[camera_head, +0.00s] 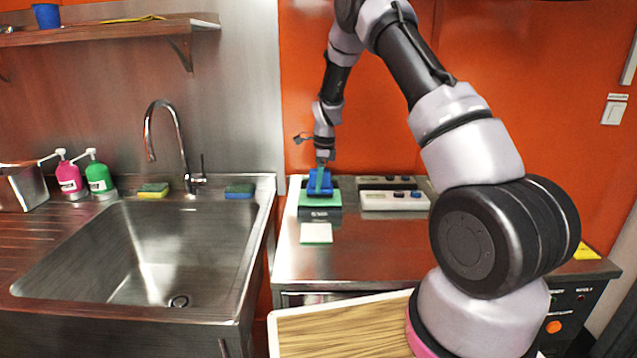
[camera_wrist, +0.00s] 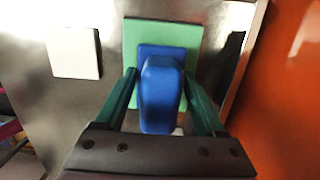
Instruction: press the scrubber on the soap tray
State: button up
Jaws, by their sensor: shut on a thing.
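My gripper (camera_head: 319,181) is shut on a blue scrubber (camera_head: 325,185) at the back left of the metal counter. The wrist view shows the scrubber (camera_wrist: 162,92) between my two green fingers (camera_wrist: 160,95). The scrubber is above or on a light green pad (camera_head: 308,198), which looks like the soap tray and also shows in the wrist view (camera_wrist: 188,33). I cannot tell whether the scrubber touches the pad. My gripper hides part of both.
A pale square sponge or cloth (camera_head: 316,233) lies in front of the tray. A button panel (camera_head: 394,201) is to the right. The sink (camera_head: 120,250) with its faucet (camera_head: 168,125) is to the left. A wooden board (camera_head: 340,335) is nearer, and the counter's middle (camera_head: 365,250) is clear.

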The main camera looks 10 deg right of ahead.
jog(key=shift+f, duration=1.05)
dwell(1.1)
jog(key=shift+r, duration=3.5)
jog(key=shift+s, duration=0.15)
